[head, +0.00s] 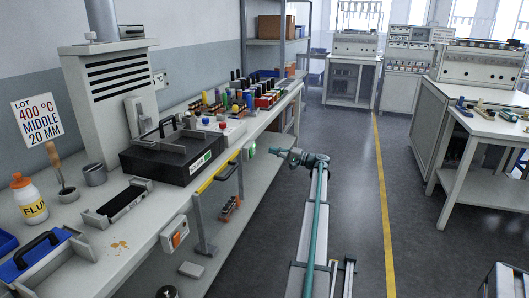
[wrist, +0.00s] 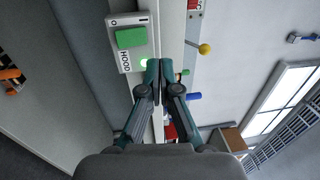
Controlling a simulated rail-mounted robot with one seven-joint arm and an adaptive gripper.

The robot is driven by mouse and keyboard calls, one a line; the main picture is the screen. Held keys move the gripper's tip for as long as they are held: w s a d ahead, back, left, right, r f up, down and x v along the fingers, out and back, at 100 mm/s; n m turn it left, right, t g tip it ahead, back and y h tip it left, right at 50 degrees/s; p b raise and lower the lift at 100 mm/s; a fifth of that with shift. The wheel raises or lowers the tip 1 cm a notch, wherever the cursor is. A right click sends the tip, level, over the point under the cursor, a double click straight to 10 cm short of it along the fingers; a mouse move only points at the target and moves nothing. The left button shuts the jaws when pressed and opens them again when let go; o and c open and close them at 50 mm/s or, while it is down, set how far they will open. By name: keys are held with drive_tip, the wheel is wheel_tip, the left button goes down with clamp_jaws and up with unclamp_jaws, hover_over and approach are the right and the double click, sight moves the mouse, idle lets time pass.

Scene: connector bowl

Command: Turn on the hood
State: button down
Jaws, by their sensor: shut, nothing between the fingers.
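The hood (head: 112,95) is a tall grey louvred box with a duct on top, at the back left of the bench in the head view. The hood switch (head: 249,149) shows small and green on the bench's front edge. In the wrist view, the switch box (wrist: 125,58) is labelled HOOD, with O and I marks and a green rocker (wrist: 131,38). A bright green spot (wrist: 143,63) shows beside the fingertips. My gripper (wrist: 160,65) is shut and empty, its tips by the box's lower right edge.
A second switch box (head: 175,235) with an orange part is on the bench front, nearer. A yellow rail (head: 217,173) runs along the front. A black machine (head: 172,153), a flux bottle (head: 28,198) and several coloured parts stand on the bench. The aisle floor is clear.

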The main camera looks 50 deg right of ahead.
drive_tip(key=shift+s+d+r, duration=0.15)
drive_tip(key=shift+s+d, duration=0.15)
drive_tip(key=shift+s, duration=0.55)
drive_tip(key=shift+s+d+r, duration=0.2)
drive_tip(key=shift+s+d, duration=0.1)
drive_tip(key=shift+s, duration=0.55)
drive_tip(key=shift+s+d+r, duration=0.15)
drive_tip(key=shift+s+d, duration=0.15)
drive_tip(key=shift+s, duration=0.55)
